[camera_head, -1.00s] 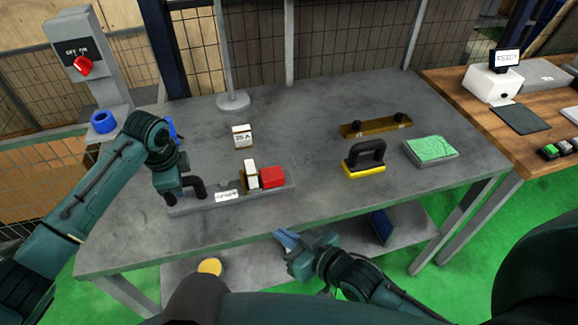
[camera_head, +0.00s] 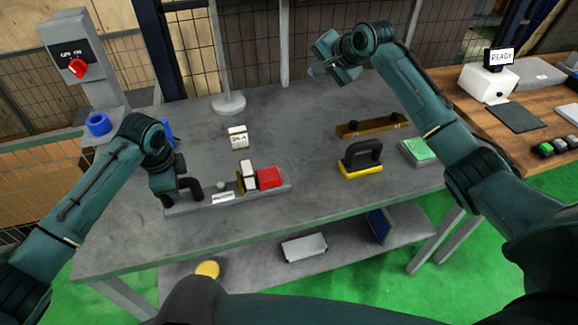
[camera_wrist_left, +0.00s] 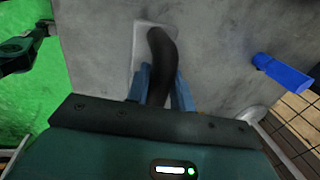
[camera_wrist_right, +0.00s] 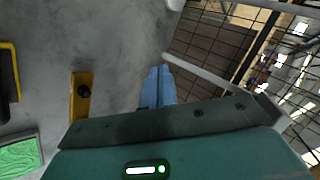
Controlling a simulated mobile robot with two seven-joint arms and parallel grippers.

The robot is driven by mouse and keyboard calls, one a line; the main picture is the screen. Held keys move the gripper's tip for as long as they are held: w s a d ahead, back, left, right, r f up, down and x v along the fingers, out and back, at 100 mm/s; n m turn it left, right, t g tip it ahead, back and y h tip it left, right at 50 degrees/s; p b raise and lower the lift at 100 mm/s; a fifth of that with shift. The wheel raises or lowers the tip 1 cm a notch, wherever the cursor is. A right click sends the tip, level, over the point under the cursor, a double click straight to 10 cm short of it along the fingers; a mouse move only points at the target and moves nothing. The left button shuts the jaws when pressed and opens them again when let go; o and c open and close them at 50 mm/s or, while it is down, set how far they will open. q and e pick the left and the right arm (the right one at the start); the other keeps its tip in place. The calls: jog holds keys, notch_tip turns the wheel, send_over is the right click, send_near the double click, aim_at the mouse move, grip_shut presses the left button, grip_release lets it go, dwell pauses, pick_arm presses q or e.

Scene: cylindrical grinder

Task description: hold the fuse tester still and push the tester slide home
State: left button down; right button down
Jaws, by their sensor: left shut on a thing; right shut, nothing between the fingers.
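The fuse tester is a long grey base (camera_head: 205,202) on the near left of the table, with a white label. A black curved handle (camera_head: 196,188) stands at its left end. My left gripper (camera_wrist_left: 160,88) is shut on that handle, its blue fingers on either side in the left wrist view. A red block (camera_head: 268,177), which looks like the tester slide, sits at the base's right end, beside a white block (camera_head: 248,173) in a brass-coloured holder. My right gripper (camera_head: 312,72) is raised above the table's far side, shut and empty, apart from the tester; its fingers meet in the right wrist view (camera_wrist_right: 157,88).
A white labelled block (camera_head: 238,139) stands behind the tester. A grey post (camera_head: 230,104) is farther back. To the right are a brass bar (camera_head: 365,128), a black-handled yellow tool (camera_head: 362,160) and a green pad (camera_head: 414,152). The table's middle is clear.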

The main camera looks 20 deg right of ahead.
aim_at(269, 178)
jog(key=s+a+f+m+g+y, duration=0.1)
jog(key=s+a+f+m+g, duration=0.2)
jog(key=s+f+m+g, duration=0.4)
jog(key=s+f+g, duration=0.2)
jog(key=s, duration=0.3)
jog(key=shift+m, duration=0.4)
jog(key=shift+f, duration=0.1)
jog(key=x, duration=0.9)
jog(key=shift+a+f, duration=0.15)
jog(key=shift+a, duration=0.05)
jog(key=a, duration=0.3)
jog(key=shift+a+f, duration=0.15)
jog(key=shift+f, duration=0.1)
jog(key=shift+a, duration=0.45)
